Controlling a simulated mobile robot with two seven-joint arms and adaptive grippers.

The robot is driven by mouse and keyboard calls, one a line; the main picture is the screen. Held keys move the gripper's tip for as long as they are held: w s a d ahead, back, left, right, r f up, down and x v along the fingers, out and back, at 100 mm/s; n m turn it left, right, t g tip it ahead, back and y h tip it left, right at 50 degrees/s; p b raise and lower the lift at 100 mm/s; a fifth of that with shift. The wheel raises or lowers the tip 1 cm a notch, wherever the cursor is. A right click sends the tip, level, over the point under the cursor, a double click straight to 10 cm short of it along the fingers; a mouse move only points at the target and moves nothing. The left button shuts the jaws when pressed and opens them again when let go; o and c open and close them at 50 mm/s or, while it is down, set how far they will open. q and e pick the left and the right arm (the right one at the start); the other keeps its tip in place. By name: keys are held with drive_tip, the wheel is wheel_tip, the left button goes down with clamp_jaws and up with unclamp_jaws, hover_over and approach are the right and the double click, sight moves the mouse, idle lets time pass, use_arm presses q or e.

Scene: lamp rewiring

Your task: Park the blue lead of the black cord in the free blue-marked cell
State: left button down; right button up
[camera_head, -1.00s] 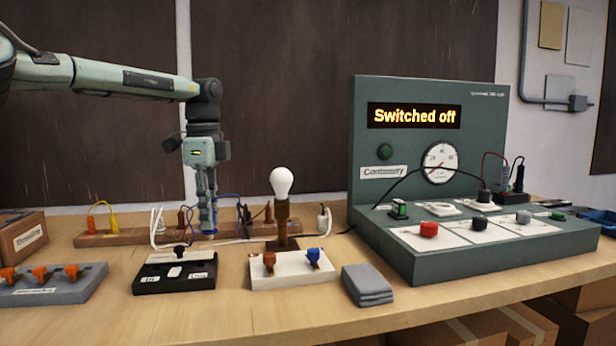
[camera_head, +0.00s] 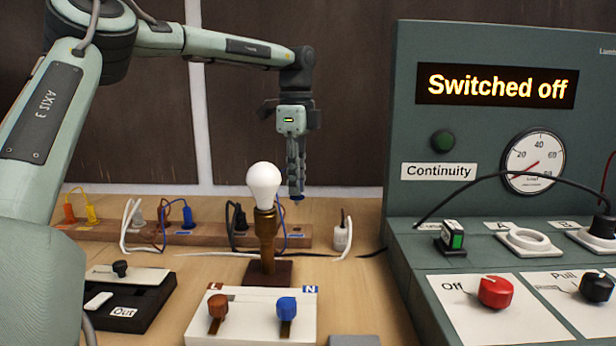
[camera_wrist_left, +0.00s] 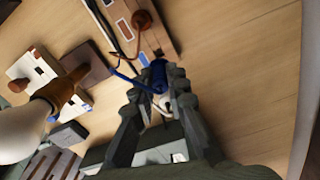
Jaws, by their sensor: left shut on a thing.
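My left gripper (camera_head: 297,195) is shut on a dark blue lead end. It is up behind and right of the bulb, apart from the wooden rail (camera_head: 210,236). In the left wrist view, the blue lead end (camera_wrist_left: 158,76) sits between the fingertips, its blue wire curving left. A blue mark (camera_wrist_left: 143,58) shows on the rail's end, close to the lead in that view. A black lead (camera_head: 239,216) stands in the rail. Another blue lead (camera_head: 188,217) stands in a cell further left. The lamp hides part of the rail. My right gripper is not in view.
The lamp (camera_head: 264,232) with its bulb stands in front of the rail. A white terminal block (camera_head: 252,323) and a black switch box (camera_head: 125,305) lie nearer. A white plug (camera_head: 342,236) stands right of the rail. The tester (camera_head: 440,110) fills the right side.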

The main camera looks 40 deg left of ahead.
sight(296, 203)
use_arm(q)
drive_tip(key=shift+s+f, duration=0.2)
drive_tip(key=shift+f, duration=0.6)
drive_tip(key=shift+w+f, duration=0.1)
drive_tip(key=shift+f, duration=1.35)
drive_tip(key=shift+f+b, duration=0.3)
drive_tip(key=shift+b, duration=0.1)
drive_tip(key=shift+f, duration=0.2)
drive_tip(key=shift+f+b, duration=0.25)
drive_tip(key=shift+b, duration=0.05)
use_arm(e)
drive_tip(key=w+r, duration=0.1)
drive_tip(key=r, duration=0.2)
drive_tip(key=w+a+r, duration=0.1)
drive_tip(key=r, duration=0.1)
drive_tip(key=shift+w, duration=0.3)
use_arm(q)
drive_tip(key=shift+f+b, duration=0.35)
drive_tip(key=shift+f, duration=0.15)
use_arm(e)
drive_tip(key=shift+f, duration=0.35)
use_arm(q)
drive_tip(key=c, duration=1.4)
unclamp_jaws()
drive_tip(key=shift+c, duration=0.2)
